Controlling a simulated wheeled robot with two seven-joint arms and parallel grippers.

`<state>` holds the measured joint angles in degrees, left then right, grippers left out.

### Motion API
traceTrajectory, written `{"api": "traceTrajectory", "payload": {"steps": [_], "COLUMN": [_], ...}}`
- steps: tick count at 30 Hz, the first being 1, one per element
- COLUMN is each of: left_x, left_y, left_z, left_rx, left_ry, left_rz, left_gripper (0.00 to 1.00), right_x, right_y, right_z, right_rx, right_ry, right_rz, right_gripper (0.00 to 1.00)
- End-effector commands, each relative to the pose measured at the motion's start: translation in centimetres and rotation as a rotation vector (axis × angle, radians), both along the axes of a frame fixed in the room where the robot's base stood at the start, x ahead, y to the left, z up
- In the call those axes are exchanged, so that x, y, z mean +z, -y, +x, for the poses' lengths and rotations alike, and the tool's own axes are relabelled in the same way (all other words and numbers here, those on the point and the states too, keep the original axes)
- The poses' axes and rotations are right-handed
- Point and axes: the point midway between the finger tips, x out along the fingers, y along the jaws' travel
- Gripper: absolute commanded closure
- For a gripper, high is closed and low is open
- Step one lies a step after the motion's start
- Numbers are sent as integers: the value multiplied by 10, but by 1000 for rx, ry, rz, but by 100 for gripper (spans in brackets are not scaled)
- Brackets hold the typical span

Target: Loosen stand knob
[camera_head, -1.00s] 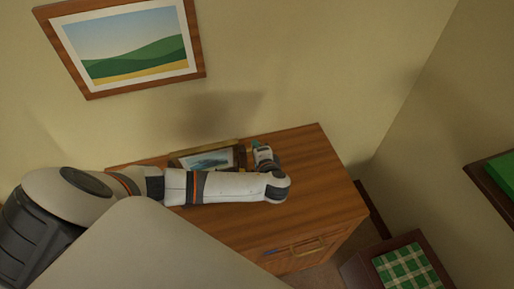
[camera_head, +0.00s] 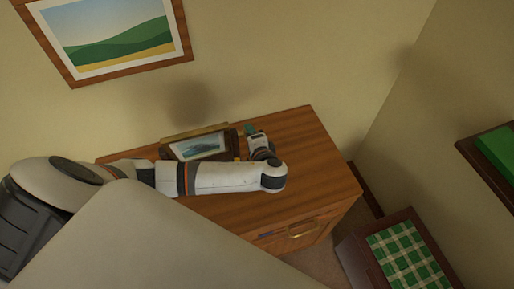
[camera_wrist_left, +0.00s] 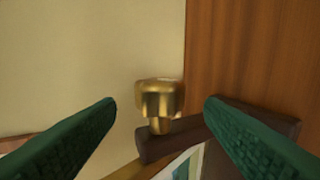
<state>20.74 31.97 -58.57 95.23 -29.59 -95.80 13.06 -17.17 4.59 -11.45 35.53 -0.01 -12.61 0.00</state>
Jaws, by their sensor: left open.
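The brass stand knob (camera_wrist_left: 160,98) is in the middle of the left wrist view, on a short brass stem at the corner of a dark wooden frame (camera_wrist_left: 170,142). My left gripper (camera_wrist_left: 160,103) is open, its green fingers on either side of the knob in the picture. A gap shows on both sides; I cannot tell the depth between fingertips and knob. In the head view the framed boat picture (camera_head: 200,147) leans on the dresser, and my left gripper (camera_head: 251,131) is just right of it. My right gripper is not in view.
The wooden dresser (camera_head: 310,160) stands against the wall, its top clear to the right of my arm. A brass bar (camera_head: 195,132) shows behind the picture. A green checked cloth (camera_head: 405,255) lies on low furniture at lower right. A landscape picture (camera_head: 110,40) hangs above.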

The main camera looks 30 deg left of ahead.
Motion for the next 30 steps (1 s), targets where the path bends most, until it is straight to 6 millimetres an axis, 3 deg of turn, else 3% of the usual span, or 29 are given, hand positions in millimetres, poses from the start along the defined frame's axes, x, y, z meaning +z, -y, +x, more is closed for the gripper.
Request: {"api": "traceTrajectory", "payload": {"steps": [6, 12, 30], "left_x": [16, 30, 37], "left_y": [35, 56, 63], "left_z": [-29, -47, -54], "left_rx": [-2, -1, 1], "left_ry": [1, 1, -1], "left_rz": [-7, -3, 1], "left_gripper": [37, 37, 37], "right_x": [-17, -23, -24], "right_y": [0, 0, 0], "right_z": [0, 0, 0], "right_rx": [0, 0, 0], "right_ry": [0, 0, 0], "right_rz": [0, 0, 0], "right_gripper": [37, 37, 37]}}
